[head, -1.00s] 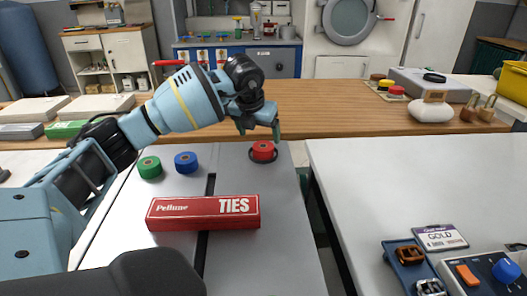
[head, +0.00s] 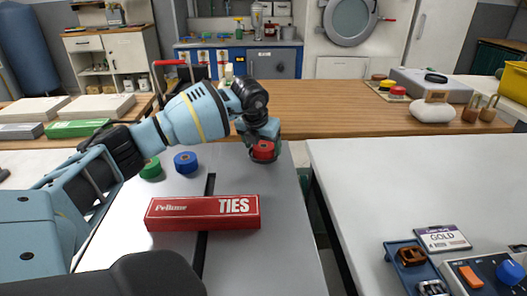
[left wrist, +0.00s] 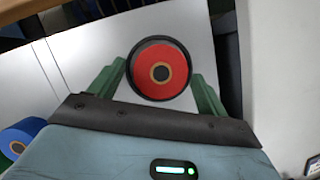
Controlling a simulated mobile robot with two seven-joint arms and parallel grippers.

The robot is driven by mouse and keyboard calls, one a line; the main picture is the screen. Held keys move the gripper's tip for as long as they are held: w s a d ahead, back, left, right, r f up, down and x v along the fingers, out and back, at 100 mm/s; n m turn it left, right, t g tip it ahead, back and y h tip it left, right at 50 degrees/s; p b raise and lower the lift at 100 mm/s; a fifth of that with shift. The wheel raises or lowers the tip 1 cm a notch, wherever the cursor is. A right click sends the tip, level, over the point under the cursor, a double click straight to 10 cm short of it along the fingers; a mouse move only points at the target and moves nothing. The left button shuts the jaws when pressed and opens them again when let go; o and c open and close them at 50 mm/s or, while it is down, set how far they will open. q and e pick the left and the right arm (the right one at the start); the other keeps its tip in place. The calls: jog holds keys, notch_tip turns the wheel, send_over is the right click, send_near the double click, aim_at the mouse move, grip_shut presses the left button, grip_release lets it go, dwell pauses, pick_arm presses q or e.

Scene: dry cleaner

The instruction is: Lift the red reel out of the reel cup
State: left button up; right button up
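The red reel (head: 263,150) sits in the dark round reel cup (head: 253,158) near the far right corner of the grey table. In the left wrist view the red reel (left wrist: 146,73) is seen from above, with the dark rim of the reel cup (left wrist: 133,49) around it. My left gripper (head: 263,142) is over the reel, pointing down. In the left wrist view, the green fingers of my left gripper (left wrist: 158,78) stand open, one on each side of the reel and cup. Whether they touch is not clear. My right gripper is not in view.
A blue reel (head: 186,162) and a green reel (head: 151,169) stand to the left on the same table. A red TIES box (head: 203,213) lies nearer. A wooden counter (head: 330,112) runs behind. A gap separates the white table (head: 420,180) at right.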

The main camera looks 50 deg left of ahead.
aim_at(264, 145)
pick_arm(q)
jog(key=c, duration=0.9)
jog(key=shift+r, duration=0.1)
jog(key=shift+r, duration=0.5)
jog(key=v, duration=0.2)
jog(key=shift+w+r, duration=0.1)
jog(key=shift+r, duration=0.25)
jog(key=s+d, duration=0.2)
jog(key=s, duration=0.2)
jog(key=s+d+r, duration=0.1)
jog(key=s+d, duration=0.2)
jog(key=s, duration=0.2)
jog(key=s+d, duration=0.2)
jog(key=s, duration=0.2)
jog(key=shift+s+d+r, duration=0.15)
jog(key=shift+s+d, duration=0.05)
jog(key=shift+s, duration=0.1)
